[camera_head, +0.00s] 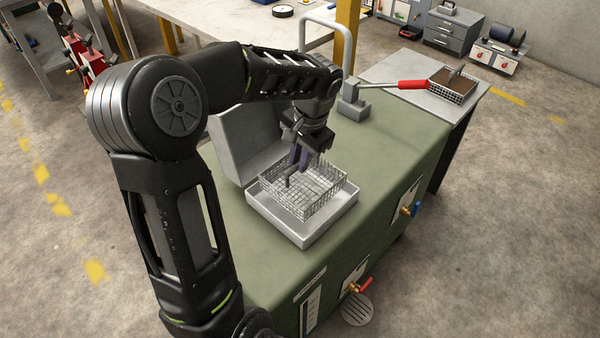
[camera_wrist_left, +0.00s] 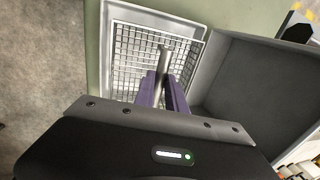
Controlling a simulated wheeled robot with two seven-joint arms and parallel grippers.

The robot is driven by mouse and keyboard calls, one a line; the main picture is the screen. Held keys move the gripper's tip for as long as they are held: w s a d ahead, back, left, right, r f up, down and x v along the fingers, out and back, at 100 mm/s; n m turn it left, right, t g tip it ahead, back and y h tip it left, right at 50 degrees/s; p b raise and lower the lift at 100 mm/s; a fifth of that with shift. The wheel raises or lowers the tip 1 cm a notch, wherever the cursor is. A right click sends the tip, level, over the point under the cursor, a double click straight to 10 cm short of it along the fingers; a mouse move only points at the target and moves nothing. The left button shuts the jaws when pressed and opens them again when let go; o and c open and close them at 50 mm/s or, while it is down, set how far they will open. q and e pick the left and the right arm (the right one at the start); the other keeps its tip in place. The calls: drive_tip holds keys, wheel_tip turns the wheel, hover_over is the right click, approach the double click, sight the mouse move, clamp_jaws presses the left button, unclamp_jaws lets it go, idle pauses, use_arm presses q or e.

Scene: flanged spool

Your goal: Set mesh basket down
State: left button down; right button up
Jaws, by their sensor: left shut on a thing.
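The wire mesh basket (camera_head: 325,203) is over the open pale metal basin (camera_head: 300,238) on the green bench. The basket's mesh rises above the basin rim. I cannot tell if its bottom touches the basin floor. My left gripper (camera_head: 300,160) reaches down over the basket with purple fingers. In the left wrist view the gripper (camera_wrist_left: 163,92) is shut around a metal upright handle, which stands in the mesh basket (camera_wrist_left: 133,50). The fingers hide part of the handle and mesh. My right gripper is not in view.
The basin's grey lid (camera_head: 238,145) stands open at its left. A press with a red-handled lever (camera_head: 412,85) stands behind. Another basket (camera_head: 453,85) sits on a side table at the far right. The green bench top (camera_head: 390,150) is clear right of the basin.

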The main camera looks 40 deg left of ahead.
sight(299, 178)
use_arm(q)
drive_tip(key=shift+f, duration=2.45)
drive_tip(key=shift+f, duration=0.2)
drive_tip(key=c, duration=1.4)
unclamp_jaws()
drive_tip(key=shift+o, duration=0.2)
drive_tip(key=shift+r, duration=0.2)
wheel_tip(299, 178, up, 12)
drive_tip(key=d, duration=0.2)
drive_tip(key=shift+s+d, duration=0.15)
drive_tip(key=shift+d, duration=0.05)
drive_tip(key=shift+f, duration=0.2)
